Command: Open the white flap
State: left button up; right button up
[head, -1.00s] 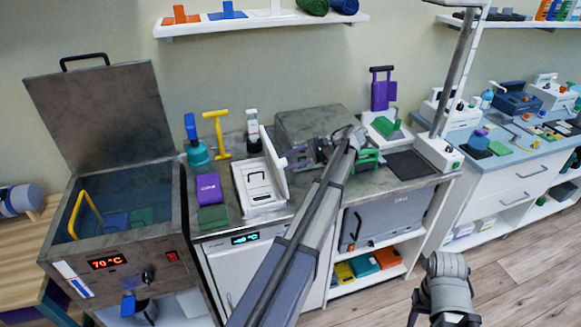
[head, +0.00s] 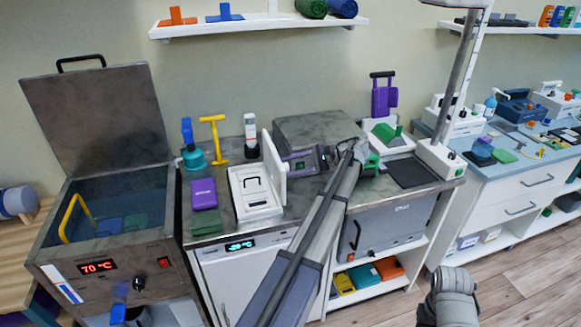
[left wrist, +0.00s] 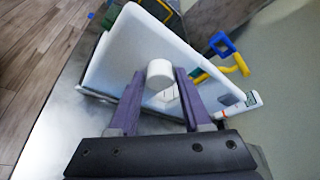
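The white flap (head: 277,158) stands roughly upright at the right side of a low white box (head: 258,196) on the counter. The open box shows a black handle inside. My left gripper (head: 292,164) is at the flap's right face. In the left wrist view, its purple fingers (left wrist: 160,78) lie on either side of a round white knob (left wrist: 160,73) on the flap (left wrist: 145,50). My right gripper is not in view; only part of that arm shows at the lower right.
A purple box (head: 204,193) and a green block (head: 208,221) lie left of the white box. Behind stand a yellow T-shaped tool (head: 216,140) and a teal bottle (head: 193,157). A grey box (head: 316,128) stands behind my left gripper. An open water bath (head: 110,215) is at the left.

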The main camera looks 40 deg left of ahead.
pick_arm(q)
jog(key=shift+o, duration=1.4)
jog(key=shift+r, duration=0.1)
notch_tip(320, 180, up, 10)
jog(key=p, duration=1)
jog(key=s+d+f+t+h, duration=0.2)
jog(key=s+d+f, duration=0.3)
jog(key=d, duration=0.9)
jog(key=s+d+f+m+t+h, duration=0.1)
jog(key=s+d+f+t+h, duration=0.2)
jog(key=s+d, duration=0.6)
jog(key=s+d+f+m+t+h, duration=0.1)
jog(key=s+d+f+t+h, duration=0.2)
jog(key=d, duration=1.5)
jog(key=s+f+h, duration=0.2)
jog(key=s+f, duration=0.1)
jog(key=f, duration=0.2)
jog(key=shift+s+d+h, duration=0.3)
jog(key=shift+s+h, duration=0.1)
